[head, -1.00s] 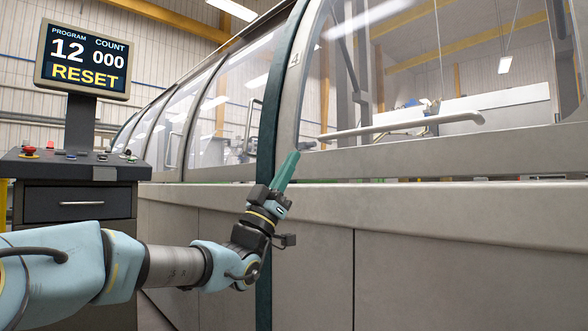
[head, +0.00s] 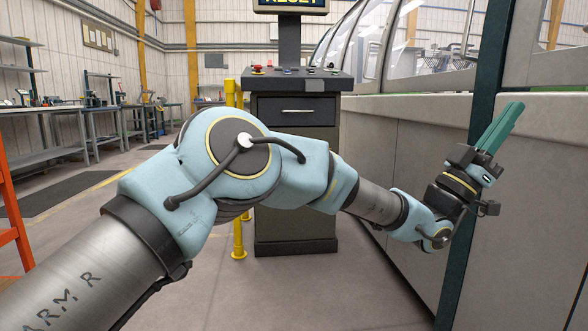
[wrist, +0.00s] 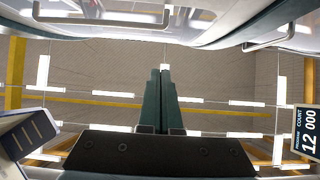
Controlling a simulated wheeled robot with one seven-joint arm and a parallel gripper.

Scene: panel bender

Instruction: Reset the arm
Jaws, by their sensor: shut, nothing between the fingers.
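My gripper (head: 501,127) is at the right of the head view, pointing up and slightly right. Its green fingers are together with nothing between them. In the wrist view its fingers (wrist: 161,88) point up toward the ceiling, side by side. My arm is stretched out across the head view, bent at the elbow, in front of the machine's side. The gripper is beside a dark green post (head: 480,150) of the panel bender; whether it touches cannot be told.
The control console (head: 297,150) stands beyond my arm, with a red button (head: 257,69) on top and a yellow post (head: 233,110) beside it. Its display (wrist: 308,133) shows in the wrist view. Workbenches (head: 80,110) line the left. Floor at left is open. An orange frame (head: 14,215) stands at left edge.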

